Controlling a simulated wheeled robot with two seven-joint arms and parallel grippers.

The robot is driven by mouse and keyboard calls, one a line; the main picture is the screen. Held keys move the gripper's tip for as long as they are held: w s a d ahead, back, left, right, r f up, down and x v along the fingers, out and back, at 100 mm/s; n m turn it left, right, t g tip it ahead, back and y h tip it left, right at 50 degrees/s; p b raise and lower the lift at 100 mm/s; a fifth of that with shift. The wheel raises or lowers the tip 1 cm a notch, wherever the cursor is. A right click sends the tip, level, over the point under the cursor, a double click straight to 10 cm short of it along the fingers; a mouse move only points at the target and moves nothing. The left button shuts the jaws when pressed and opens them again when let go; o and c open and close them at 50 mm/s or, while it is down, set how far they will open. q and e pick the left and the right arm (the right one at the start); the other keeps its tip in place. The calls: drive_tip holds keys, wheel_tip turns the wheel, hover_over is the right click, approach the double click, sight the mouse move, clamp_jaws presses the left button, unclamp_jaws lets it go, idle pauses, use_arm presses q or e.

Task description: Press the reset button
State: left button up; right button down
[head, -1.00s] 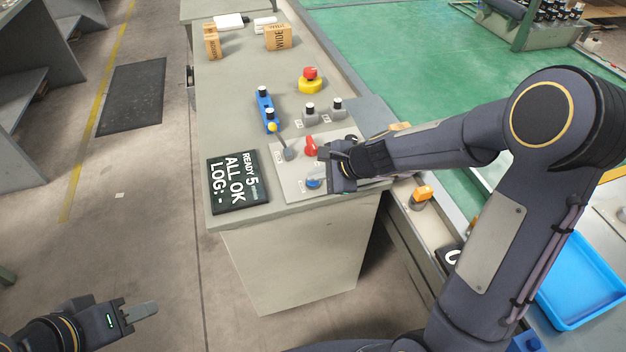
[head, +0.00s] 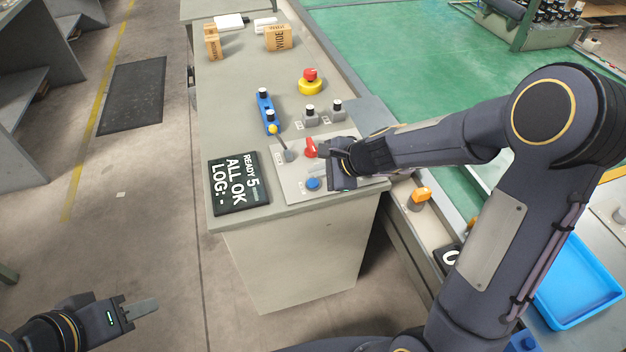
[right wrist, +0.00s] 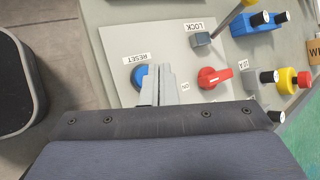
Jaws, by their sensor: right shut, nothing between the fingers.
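The blue reset button (head: 313,184) is on the pale control panel (head: 290,190) at the near end of the bench. In the right wrist view the button (right wrist: 139,77) sits beside the RESET label, its right side partly hidden by my fingers. My right gripper (head: 322,151) is shut and empty above the panel, beyond the button and close to the red knob in the head view. Its fingers (right wrist: 160,82) also show in the right wrist view; no contact with the button is clear. My left gripper (head: 143,308) is low at the left, away from the bench; its jaw gap is not clear.
A red rotary knob (right wrist: 213,77) and a yellow-tipped lever (head: 280,142) share the panel. A black display (head: 239,183) reads "READY 5", "ALL OK", "LOG: -". A red-and-yellow emergency stop (head: 310,82) and a blue two-knob block (head: 266,110) stand further back.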

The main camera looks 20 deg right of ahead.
sight(318, 184)
drive_tip(key=shift+r+p, duration=2.35)
drive_tip(key=shift+r, duration=0.2)
drive_tip(key=s+d+r+n, duration=0.1)
drive_tip(key=s+r+n, duration=0.85)
drive_tip(key=s, duration=0.35)
drive_tip(key=s+d+n+h, duration=0.1)
drive_tip(key=s+d+n, duration=0.1)
drive_tip(key=s, duration=0.5)
drive_tip(key=s+d+f+n+g+h, duration=0.1)
drive_tip(key=s+d+n, duration=0.1)
drive_tip(key=s+n, duration=0.3)
drive_tip(key=shift+s+f+h, duration=0.2)
drive_tip(key=shift+s+h, duration=0.1)
drive_tip(key=shift+s, duration=0.8)
